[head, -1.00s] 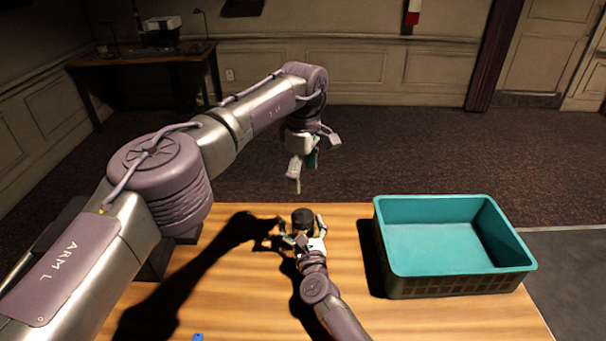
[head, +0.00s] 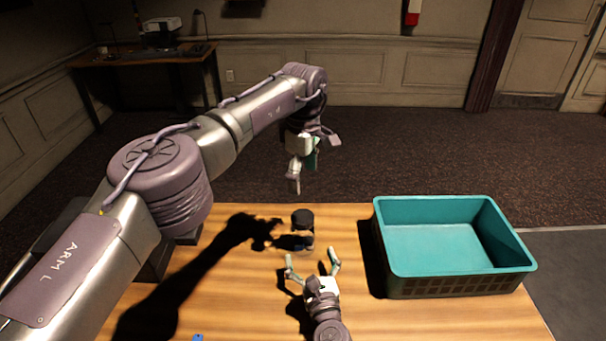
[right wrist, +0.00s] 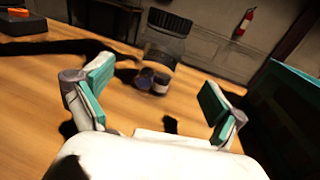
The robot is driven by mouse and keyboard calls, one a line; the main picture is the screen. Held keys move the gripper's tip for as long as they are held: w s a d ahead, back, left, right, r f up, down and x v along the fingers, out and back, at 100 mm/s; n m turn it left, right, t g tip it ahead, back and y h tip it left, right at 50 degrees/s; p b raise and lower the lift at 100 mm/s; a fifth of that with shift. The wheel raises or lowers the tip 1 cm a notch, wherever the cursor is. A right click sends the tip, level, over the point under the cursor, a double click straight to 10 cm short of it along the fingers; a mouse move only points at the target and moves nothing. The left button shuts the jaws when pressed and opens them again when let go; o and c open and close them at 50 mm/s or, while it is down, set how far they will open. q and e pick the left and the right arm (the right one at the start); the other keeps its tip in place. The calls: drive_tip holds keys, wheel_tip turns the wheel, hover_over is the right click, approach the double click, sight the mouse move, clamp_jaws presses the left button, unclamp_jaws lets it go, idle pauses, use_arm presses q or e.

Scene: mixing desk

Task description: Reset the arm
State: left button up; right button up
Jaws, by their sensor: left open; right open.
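My left gripper (head: 312,160) hangs open and empty above the far edge of the table, at the end of the raised left arm. My right gripper (head: 313,267) is open and empty, low over the table on the near side of a jar. Its two teal-padded fingers (right wrist: 158,104) show spread apart in the right wrist view. The jar with a black lid (head: 302,221) stands upright on the table beyond the right fingers, apart from them. It also shows as a clear jar in the right wrist view (right wrist: 166,47), with something round and dark at its lower part.
A teal crate (head: 440,272) stands on the right side of the wooden table (head: 240,300). A small blue object (head: 198,338) lies at the table's near edge. In the right wrist view, an orange-topped object (right wrist: 22,24) lies far left. The table between jar and crate is clear.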

drive_tip(key=shift+s+d, duration=0.1)
drive_tip(key=shift+s, duration=0.45)
